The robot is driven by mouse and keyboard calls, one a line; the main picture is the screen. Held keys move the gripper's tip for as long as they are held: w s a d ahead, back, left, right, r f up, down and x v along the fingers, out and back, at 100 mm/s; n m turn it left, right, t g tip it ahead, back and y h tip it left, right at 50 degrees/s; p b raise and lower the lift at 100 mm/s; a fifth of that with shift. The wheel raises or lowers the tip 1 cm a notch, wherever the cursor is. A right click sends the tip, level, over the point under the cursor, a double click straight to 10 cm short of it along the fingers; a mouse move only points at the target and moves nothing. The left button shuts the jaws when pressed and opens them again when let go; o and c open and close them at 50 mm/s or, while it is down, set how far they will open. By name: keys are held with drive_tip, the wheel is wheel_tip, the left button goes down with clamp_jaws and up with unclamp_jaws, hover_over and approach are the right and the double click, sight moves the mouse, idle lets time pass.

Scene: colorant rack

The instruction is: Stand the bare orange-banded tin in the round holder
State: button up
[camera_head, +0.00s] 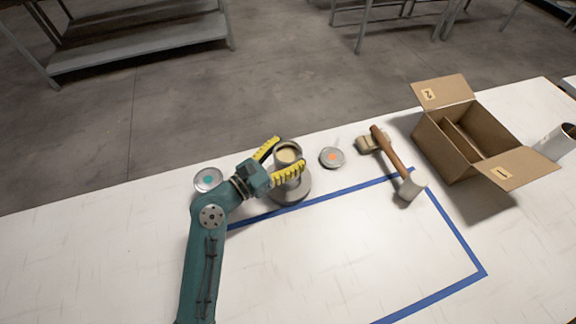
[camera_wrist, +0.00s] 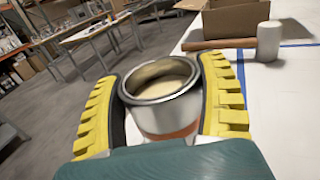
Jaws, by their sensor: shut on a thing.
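The open tin (camera_head: 288,148) is a metal can with pale cream contents. In the wrist view the tin (camera_wrist: 165,112) shows an orange band low on its wall. My gripper (camera_head: 277,164) is shut on it, one yellow ribbed finger on each side, and the tin looks about upright. The round holder (camera_head: 292,194) is a grey disc on the table directly below the tin. The tin and my fingers hide its middle, so I cannot tell whether the tin's base touches it. In the wrist view my gripper (camera_wrist: 165,95) hides the holder.
A lid with an orange dot (camera_head: 332,157) lies right of the holder, one with a teal dot (camera_head: 208,180) left. A wooden-handled mallet (camera_head: 391,152) lies further right, before an open cardboard box (camera_head: 474,132). Blue tape (camera_head: 450,227) outlines a clear area in front.

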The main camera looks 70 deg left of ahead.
sight(288, 161)
wheel_tip(288, 161, down, 7)
drive_tip(key=shift+r+b, duration=0.1)
drive_tip(key=shift+b, duration=1.1)
drive_tip(key=shift+f, duration=0.2)
